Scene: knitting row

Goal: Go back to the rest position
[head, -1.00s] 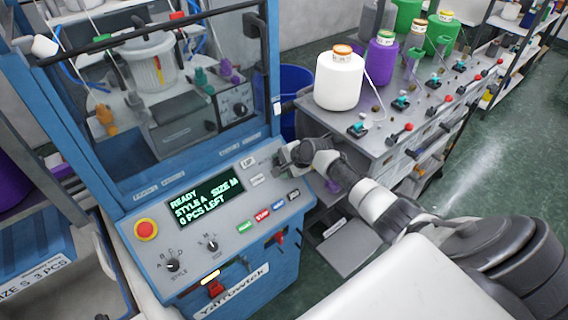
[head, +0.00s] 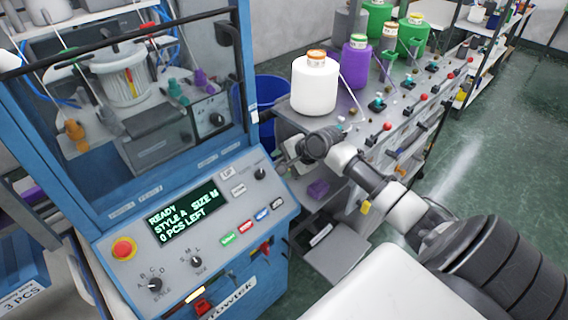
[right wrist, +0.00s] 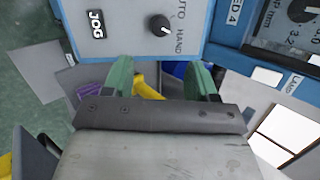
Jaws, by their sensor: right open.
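My right arm reaches in from the lower right in the head view. Its gripper (head: 284,158) is beside the right edge of the blue machine's control panel (head: 180,255), small and partly hidden by the wrist. In the right wrist view the two green fingers (right wrist: 160,82) stand apart with nothing held between them. The JOG button (right wrist: 96,24) and the AUTO/HAND knob (right wrist: 159,25) are ahead of them. The panel's display (head: 187,213) reads READY, STYLE A, SIZE M, 0 PCS LEFT. My left gripper is not in view.
A bench with a white yarn cone (head: 314,85), a purple cone (head: 357,62) and green cones stands behind my right arm. A blue bin (head: 270,100) is between machine and bench. A purple block (head: 318,188) lies on a lower shelf. Green floor (head: 490,150) is open at right.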

